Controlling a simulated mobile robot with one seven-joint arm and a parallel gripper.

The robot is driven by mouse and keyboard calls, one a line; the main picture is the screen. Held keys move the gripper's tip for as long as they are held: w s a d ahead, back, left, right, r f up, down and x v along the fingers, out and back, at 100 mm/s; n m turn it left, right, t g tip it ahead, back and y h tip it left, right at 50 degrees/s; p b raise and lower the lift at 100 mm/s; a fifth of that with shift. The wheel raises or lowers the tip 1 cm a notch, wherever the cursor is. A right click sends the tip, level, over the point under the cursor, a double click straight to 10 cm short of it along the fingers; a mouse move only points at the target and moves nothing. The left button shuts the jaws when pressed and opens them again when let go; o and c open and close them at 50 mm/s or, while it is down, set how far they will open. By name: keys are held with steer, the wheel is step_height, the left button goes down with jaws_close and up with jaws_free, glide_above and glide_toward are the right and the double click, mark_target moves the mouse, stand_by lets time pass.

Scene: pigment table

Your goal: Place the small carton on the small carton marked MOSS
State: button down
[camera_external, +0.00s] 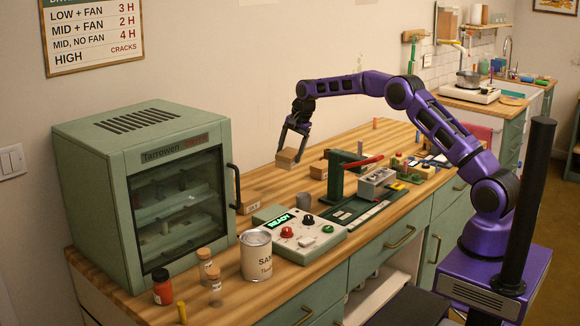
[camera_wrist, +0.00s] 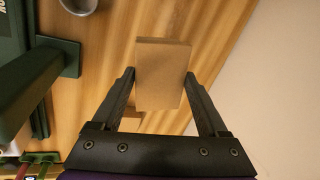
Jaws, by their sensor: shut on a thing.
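My gripper (camera_external: 291,145) is shut on a small brown carton (camera_external: 288,159), held above the wooden table. In the wrist view the carton (camera_wrist: 162,75) sits between the two fingertips (camera_wrist: 160,76). A second small carton (camera_external: 253,203) stands on the table beside the oven, below and left of my gripper, with a pale label too small to read. A third small carton (camera_external: 319,170) stands to the right of the held one, near the green press; no mark on it can be read. I cannot tell which carton is marked MOSS.
A green oven (camera_external: 150,190) stands at the left, its handle close to the labelled carton. A green press with a red lever (camera_external: 362,163), a grey cup (camera_external: 304,200), a control box (camera_external: 300,237) and a tin (camera_external: 256,256) stand nearby. Bare tabletop lies below my gripper.

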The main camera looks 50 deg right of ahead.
steer(key=s+a+r+n+g+y, duration=0.1)
steer(key=s+a+r+n+g, duration=0.1)
steer(key=s+n, duration=0.45)
steer(key=s+a+r+n+g+y, duration=0.1)
steer(key=s+r+n+y, duration=0.15)
steer(key=s+n, duration=0.45)
step_height(320, 180, up, 14)
steer(key=n+h, duration=0.1)
steer(key=n, duration=0.1)
steer(key=m+t+h+b, duration=0.2)
steer(key=m, duration=1.2)
glide_above(242, 293)
steer(key=s, duration=0.1)
steer(key=s+d+x, duration=0.1)
steer(key=x, duration=0.8)
steer(key=s+d+f+x, duration=0.1)
steer(key=s+x, duration=0.1)
steer(key=x, duration=0.7)
steer(key=s+d+x, duration=0.1)
steer(key=s+x, duration=0.1)
steer(key=x, duration=0.8)
steer(key=shift+s+d+f, duration=0.15)
steer(key=shift+d+f, duration=0.1)
steer(key=shift+d, duration=0.15)
